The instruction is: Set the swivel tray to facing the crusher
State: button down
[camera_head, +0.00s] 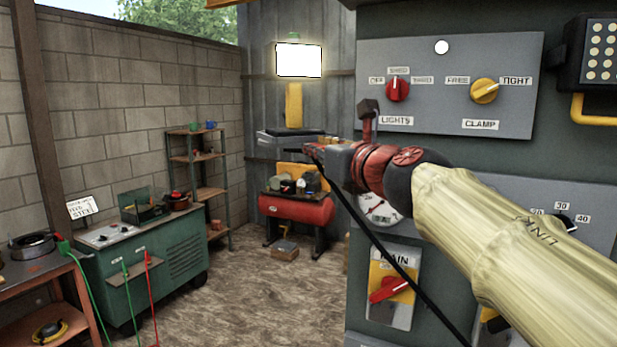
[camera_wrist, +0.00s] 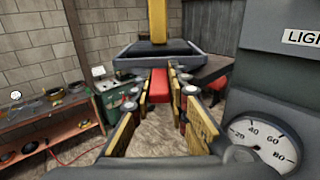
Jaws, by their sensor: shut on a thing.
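The swivel tray appears to be the shallow dark grey tray (camera_wrist: 122,52) with a yellow upright (camera_wrist: 158,18) behind it in the wrist view. In the head view the tray (camera_head: 275,137) is beyond my gripper, against the corrugated wall. A red handle (camera_wrist: 159,88) sticks out from the tray's near side. My gripper (camera_wrist: 159,80) is shut on this handle, with one finger on each side. In the head view my gripper (camera_head: 330,152) is seen from behind, and its fingertips are partly hidden. I cannot make out a crusher in either view.
A control cabinet stands close at right, with a lights and clamp panel (camera_head: 450,85), a gauge (camera_wrist: 262,143) and a yellow switch plate (camera_head: 393,290).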

jog(key=shift+w+d+f+n+y+b, duration=0.2)
jog(key=shift+d+n+y+b, duration=0.25)
jog(key=shift+b, duration=1.25)
jog(key=shift+d+r, duration=0.1)
jog(key=shift+r+g+y+b, duration=0.15)
jog(key=shift+g+y+b, duration=0.15)
jog(key=shift+b, duration=0.1)
jog(key=c, duration=1.7)
grip_release()
jog(key=shift+w, duration=0.1)
jog(key=v, duration=1.2)
